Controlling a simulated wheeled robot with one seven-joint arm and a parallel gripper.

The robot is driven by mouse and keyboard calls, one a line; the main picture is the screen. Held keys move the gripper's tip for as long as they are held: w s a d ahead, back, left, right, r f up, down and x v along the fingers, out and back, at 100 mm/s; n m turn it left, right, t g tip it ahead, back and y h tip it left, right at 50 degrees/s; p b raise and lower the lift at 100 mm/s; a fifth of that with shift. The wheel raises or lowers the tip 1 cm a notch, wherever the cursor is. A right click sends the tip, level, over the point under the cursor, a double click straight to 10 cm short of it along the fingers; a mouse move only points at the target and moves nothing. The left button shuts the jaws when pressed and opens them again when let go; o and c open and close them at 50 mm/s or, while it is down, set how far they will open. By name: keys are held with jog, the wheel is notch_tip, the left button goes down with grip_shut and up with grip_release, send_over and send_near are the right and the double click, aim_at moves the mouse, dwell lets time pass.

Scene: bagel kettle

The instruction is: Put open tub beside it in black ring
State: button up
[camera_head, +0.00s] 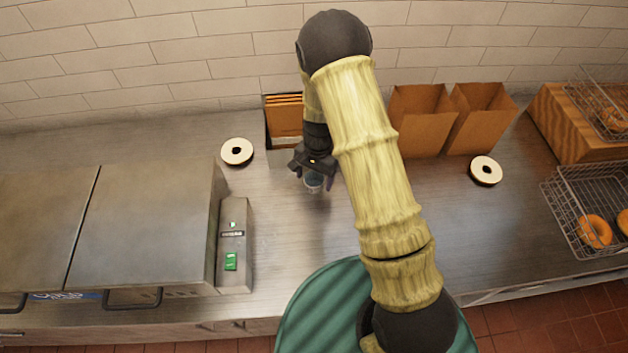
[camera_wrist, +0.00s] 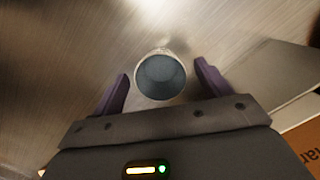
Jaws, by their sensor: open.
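A small open tub (camera_wrist: 161,77) with a pale rim and blue-grey inside is between my fingers in the wrist view. There is a gap between it and each finger. My gripper (camera_wrist: 163,82) is open. In the head view my gripper (camera_head: 312,178) points down over the steel counter, and the tub (camera_head: 313,185) shows below it, partly covered. Two round pieces with white tops, dark edges and dark centre holes lie on the counter, one on the left (camera_head: 237,158) and one on the right (camera_head: 485,177). I cannot tell which is the black ring.
A steel appliance (camera_head: 150,220) with a control panel fills the left. A brown box (camera_head: 283,125) and two open paper bags (camera_head: 420,120) stand along the wall. Wire baskets (camera_head: 585,205) with bagels are at right. The counter (camera_head: 280,240) is bare between appliance and arm.

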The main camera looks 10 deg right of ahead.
jog(key=shift+f, duration=0.5)
jog(key=c, duration=1.1)
notch_tip(320, 180, up, 10)
jog(key=b, duration=0.2)
dwell(0.4)
